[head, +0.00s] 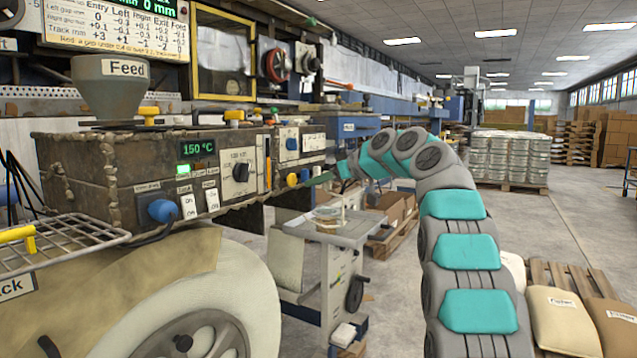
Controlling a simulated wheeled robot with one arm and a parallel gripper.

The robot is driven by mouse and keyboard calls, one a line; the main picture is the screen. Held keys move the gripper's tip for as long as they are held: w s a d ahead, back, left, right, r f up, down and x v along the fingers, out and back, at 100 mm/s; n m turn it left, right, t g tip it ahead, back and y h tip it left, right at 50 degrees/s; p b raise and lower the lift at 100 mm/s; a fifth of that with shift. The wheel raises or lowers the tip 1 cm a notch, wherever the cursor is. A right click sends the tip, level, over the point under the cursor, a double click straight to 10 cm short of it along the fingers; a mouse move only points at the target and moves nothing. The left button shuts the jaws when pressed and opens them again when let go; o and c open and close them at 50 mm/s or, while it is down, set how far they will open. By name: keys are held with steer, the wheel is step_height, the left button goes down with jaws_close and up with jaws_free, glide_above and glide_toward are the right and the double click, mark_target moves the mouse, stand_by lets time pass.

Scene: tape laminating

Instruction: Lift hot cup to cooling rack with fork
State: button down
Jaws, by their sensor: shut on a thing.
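My arm rises at the right and bends over to the left. My gripper (344,170) is small at its far end, beside the right end of the heated machine. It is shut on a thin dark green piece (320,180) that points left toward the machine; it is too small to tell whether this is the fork. The wire cooling rack (85,232), with a label ending in "ck" (18,285), is at the left edge and partly cut off. I cannot make out the hot cup.
The heated machine (120,165) reads 150 °C and carries a grey "Feed" hopper (108,95). A yellow bar (18,234) lies at the rack. A grey machine table (345,232) stands below my gripper. Sacks (560,320) lie at the lower right.

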steer(key=shift+r, duration=0.2)
step_height(320, 180, up, 7)
steer(key=p, duration=0.6)
steer(key=shift+p, duration=0.4)
stand_by(0.8)
steer(key=shift+r, duration=0.1)
